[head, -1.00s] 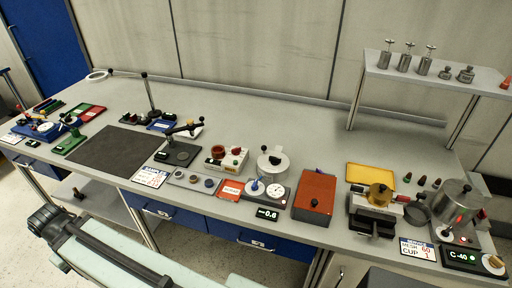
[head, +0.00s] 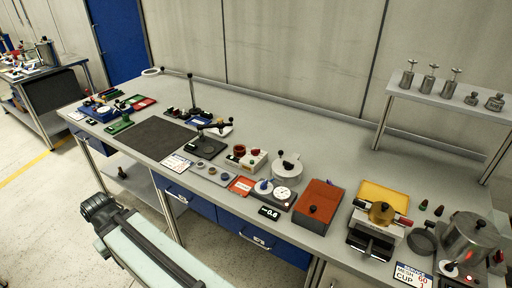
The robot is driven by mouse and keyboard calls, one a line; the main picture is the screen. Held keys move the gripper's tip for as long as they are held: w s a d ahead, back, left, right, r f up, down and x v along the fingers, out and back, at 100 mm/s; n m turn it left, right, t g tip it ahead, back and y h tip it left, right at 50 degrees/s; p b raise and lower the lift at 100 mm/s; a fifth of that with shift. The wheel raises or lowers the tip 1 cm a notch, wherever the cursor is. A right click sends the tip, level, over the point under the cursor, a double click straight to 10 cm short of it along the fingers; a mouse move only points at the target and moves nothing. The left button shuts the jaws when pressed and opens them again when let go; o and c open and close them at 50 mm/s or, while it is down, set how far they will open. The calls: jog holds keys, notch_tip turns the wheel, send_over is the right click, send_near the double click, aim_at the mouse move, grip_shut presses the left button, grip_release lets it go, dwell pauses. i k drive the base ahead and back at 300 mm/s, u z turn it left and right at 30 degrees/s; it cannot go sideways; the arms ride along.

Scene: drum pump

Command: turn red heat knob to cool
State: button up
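A white box (head: 252,164) near the middle of the bench carries two dark red round knobs: a left knob (head: 239,149) and a right knob (head: 258,154). I cannot read a heat or cool mark on it, so I cannot tell whether either is the heat knob. At the right edge, a metal drum (head: 470,236) stands by a white base with a small red light (head: 469,278) and a red part (head: 495,257), partly cut off. My arm lies low at the left, away from the bench top. My gripper's fingertips do not show.
A black mat (head: 155,138), an orange box (head: 318,206), a yellow tray (head: 384,194) and a gauge unit (head: 281,194) stand on the bench. A raised shelf (head: 440,100) with metal weights is at the right. Another bench (head: 50,105) stands far left. Floor shows in front.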

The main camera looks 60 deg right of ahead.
aim_at(255, 152)
jog(key=u, duration=0.05)
jog(key=i, duration=0.9)
jog(key=z, duration=0.05)
